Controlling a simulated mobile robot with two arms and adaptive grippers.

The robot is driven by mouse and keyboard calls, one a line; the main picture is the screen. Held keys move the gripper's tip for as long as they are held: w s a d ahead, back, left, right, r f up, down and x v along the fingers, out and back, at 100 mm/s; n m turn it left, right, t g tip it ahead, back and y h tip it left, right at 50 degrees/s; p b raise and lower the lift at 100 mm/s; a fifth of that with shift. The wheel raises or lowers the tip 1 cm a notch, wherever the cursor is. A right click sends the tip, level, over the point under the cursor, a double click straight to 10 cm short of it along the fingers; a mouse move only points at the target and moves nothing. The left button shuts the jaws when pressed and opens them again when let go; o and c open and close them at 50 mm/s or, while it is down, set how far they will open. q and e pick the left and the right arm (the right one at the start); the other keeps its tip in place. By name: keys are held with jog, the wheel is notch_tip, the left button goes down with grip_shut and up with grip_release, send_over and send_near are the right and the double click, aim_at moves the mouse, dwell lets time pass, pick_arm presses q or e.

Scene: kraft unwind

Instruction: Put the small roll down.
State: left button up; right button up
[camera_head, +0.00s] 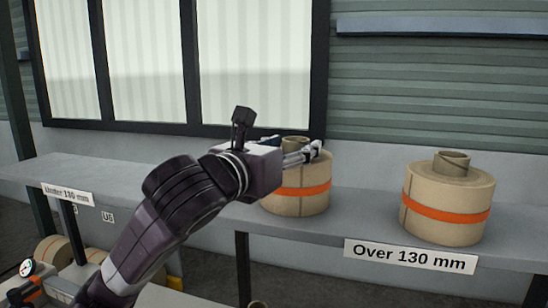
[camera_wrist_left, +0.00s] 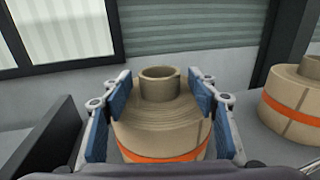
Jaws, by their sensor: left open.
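A kraft roll (camera_head: 297,201) with an orange band stands upright on the grey shelf, its core (camera_head: 295,141) sticking up from the top. My left gripper (camera_head: 306,152) is open at the top of this roll, and hides part of it in the head view. In the left wrist view, the blue-padded fingers (camera_wrist_left: 159,100) stand on either side of the roll's core (camera_wrist_left: 159,84), with gaps between pads and core. The roll's orange band (camera_wrist_left: 165,155) shows below. I do not see my right gripper.
A second banded roll (camera_head: 448,203) stands to the right, above the "Over 130 mm" label (camera_head: 410,256). The "Under 130 mm" label (camera_head: 67,194) is at the shelf's left end, where the shelf (camera_head: 110,176) is bare. A wall and window are behind. More rolls (camera_head: 54,250) lie lower left.

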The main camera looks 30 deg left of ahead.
pick_arm(q)
jog(key=s+b, duration=0.4)
jog(key=s, duration=0.5)
jog(key=shift+s+a, duration=0.2)
jog(key=shift+s, duration=0.2)
jog(key=shift+w, duration=0.1)
